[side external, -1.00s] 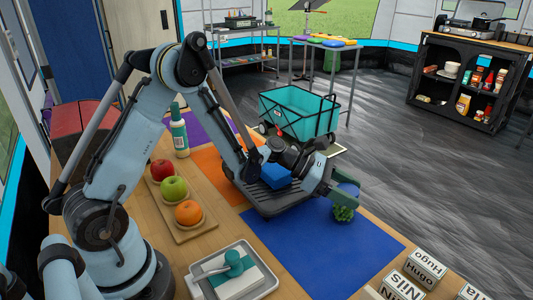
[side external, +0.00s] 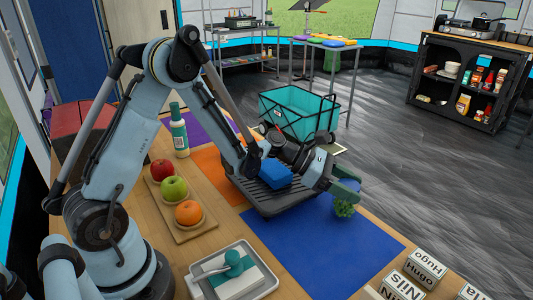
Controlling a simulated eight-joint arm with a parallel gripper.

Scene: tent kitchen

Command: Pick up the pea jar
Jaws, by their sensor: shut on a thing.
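The pea jar (side external: 344,210) shows as a small bumpy green body with a blue part above it, near the far edge of the blue mat (side external: 315,240). My gripper (side external: 343,185) has dark green fingers and is shut on the jar, which lies partly hidden behind them. I cannot tell for sure whether the jar touches the mat.
A black ridged tray (side external: 270,203) with a blue object (side external: 275,173) is left of my gripper. A wooden board (side external: 182,221) holds an apple, a green fruit and an orange. A bottle (side external: 179,135) stands behind it. White name blocks (side external: 427,263) are front right.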

